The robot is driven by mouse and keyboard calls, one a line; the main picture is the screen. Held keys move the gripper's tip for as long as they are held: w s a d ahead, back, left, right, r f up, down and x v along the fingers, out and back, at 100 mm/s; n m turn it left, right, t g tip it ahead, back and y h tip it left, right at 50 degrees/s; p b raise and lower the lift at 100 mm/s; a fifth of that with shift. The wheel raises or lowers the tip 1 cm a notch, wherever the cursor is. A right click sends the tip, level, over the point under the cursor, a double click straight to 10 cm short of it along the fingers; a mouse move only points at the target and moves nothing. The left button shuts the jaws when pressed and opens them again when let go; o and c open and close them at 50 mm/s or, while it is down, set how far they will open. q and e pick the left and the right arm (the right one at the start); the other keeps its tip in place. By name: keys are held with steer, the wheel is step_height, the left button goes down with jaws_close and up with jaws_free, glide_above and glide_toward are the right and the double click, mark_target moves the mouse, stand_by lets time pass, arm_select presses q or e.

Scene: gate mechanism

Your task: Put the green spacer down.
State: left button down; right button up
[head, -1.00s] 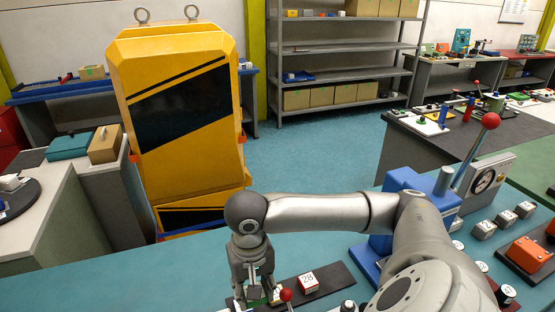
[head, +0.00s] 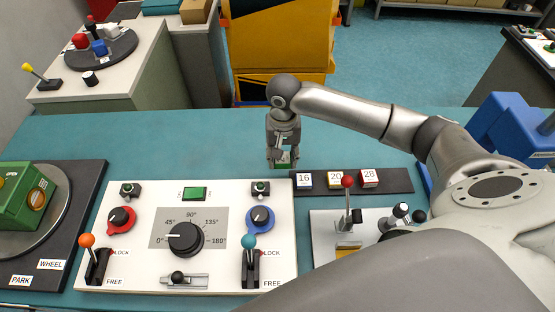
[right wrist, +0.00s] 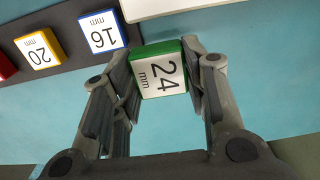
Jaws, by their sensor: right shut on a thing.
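The green spacer (right wrist: 160,75), a block with a white face marked 24 mm, is between the fingers of my right gripper (right wrist: 160,80) in the right wrist view. My right gripper (head: 283,160) is shut on it, with fingers pointing down. In the head view only a little of the green spacer (head: 284,166) shows below the fingers. It is over the teal bench, just behind and left of the dark spacer strip (head: 398,181). I cannot tell whether it touches the bench. My left gripper is not in view.
Spacers marked 16 (head: 304,180), 20 (head: 335,180) and 28 (head: 369,178) sit on the strip. A white control panel (head: 140,240) with a dial and levers stands front left. A red-knobbed lever (head: 347,183) rises before the strip. The teal bench (head: 180,145) is clear at the back left.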

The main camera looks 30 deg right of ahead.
mark_target(277, 163)
steer(key=shift+w+a+f, duration=0.2)
steer(key=shift+w+f, duration=0.85)
steer(key=shift+f, duration=1.8)
steer(key=shift+p, duration=0.3)
steer(key=o, duration=1.1)
steer(key=shift+f, duration=0.1)
steer(key=shift+c, duration=0.2)
